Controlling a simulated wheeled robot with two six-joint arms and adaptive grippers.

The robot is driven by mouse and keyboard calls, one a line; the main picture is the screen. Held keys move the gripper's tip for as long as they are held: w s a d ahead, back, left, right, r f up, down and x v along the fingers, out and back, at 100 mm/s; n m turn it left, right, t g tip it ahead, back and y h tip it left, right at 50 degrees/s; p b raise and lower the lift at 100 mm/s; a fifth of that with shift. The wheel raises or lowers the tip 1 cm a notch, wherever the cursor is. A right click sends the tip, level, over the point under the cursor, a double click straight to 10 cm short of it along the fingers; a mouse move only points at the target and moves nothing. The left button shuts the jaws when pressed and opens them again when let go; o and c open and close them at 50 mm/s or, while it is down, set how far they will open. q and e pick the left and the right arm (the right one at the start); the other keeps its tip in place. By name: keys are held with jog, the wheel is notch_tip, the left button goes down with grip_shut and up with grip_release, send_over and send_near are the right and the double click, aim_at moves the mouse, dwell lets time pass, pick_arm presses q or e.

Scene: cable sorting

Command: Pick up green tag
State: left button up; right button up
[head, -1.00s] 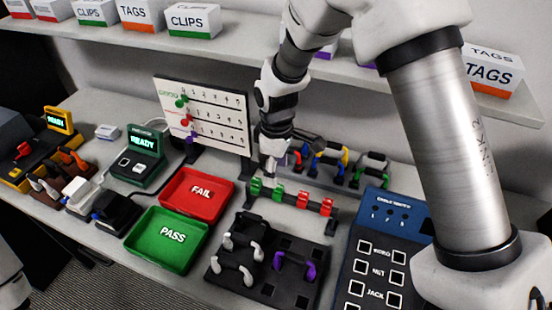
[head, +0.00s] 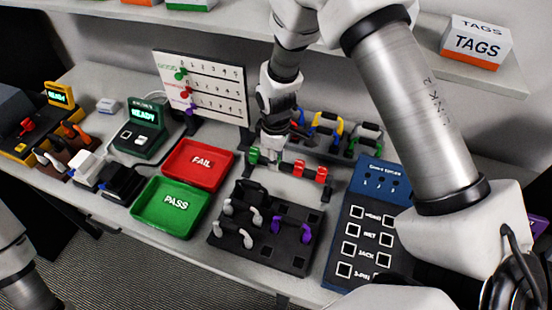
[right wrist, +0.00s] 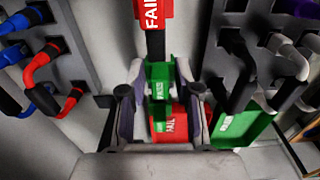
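The rack rail holds green tags and red FAIL tags. One green tag (head: 254,156) shows at the left end in the head view, beside my right gripper (head: 272,158). In the right wrist view, a green tag (right wrist: 160,74) sits between the fingertips of my right gripper (right wrist: 159,82), with small gaps at its sides; the fingers look open around it. More green shows just below it, partly hidden by the fingers. The tag appears to be still on the rail. Of my left arm only a link shows at the lower left; its gripper is out of view.
Red FAIL tags (head: 310,170) sit along the rail to the right. A black cable rack (head: 290,258) stands in front, another with coloured cables behind. The red FAIL tray (head: 228,158) and green PASS tray (head: 140,212) lie left. A blue-topped panel (head: 376,180) stands right.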

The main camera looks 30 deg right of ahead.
jog(key=shift+w+f, duration=0.1)
jog(key=shift+f, duration=0.05)
jog(key=shift+w+d+r+b, duration=0.1)
jog(key=shift+r+b, duration=0.2)
jog(key=shift+r, duration=0.15)
notch_tip(320, 180, up, 2)
jog(key=shift+r+b, duration=0.15)
jog(key=shift+b, duration=0.4)
jog(key=s+d+r+b, duration=0.1)
jog(key=s, duration=0.4)
jog(key=s+d+r+b, duration=0.1)
jog(key=s+r, duration=0.1)
jog(key=s, duration=0.3)
jog(key=s+d+r, duration=0.1)
jog(key=s, duration=0.5)
jog(key=shift+r+b, duration=0.4)
